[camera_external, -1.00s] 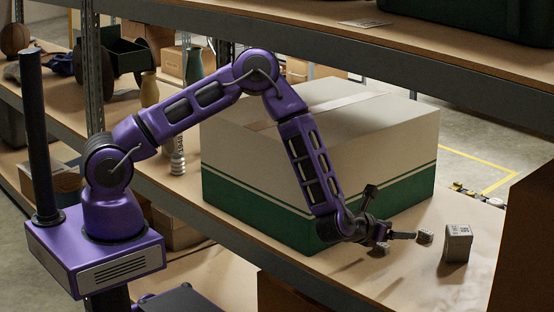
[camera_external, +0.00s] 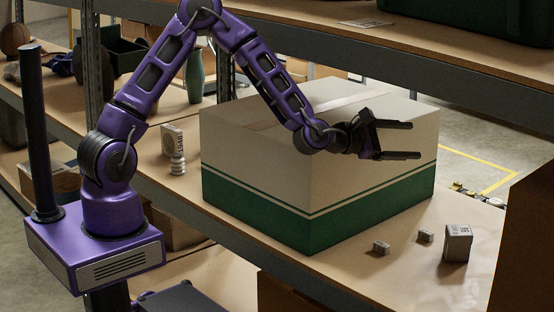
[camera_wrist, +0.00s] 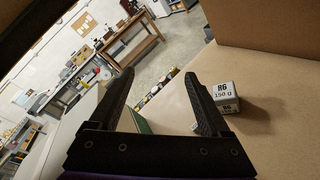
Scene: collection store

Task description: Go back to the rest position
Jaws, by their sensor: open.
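My gripper (camera_external: 400,140) is open and empty. It is raised in front of the large white and green box (camera_external: 370,185), above the shelf board, with its fingers pointing right. In the wrist view my gripper (camera_wrist: 160,88) shows two dark fingers spread apart with nothing between them. My purple arm is bent, with its elbow up at the top edge of the external view.
A labelled block (camera_wrist: 225,97) shows in the wrist view. A brown panel (camera_external: 525,240) stands at right; an upper shelf (camera_external: 470,80) hangs overhead.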

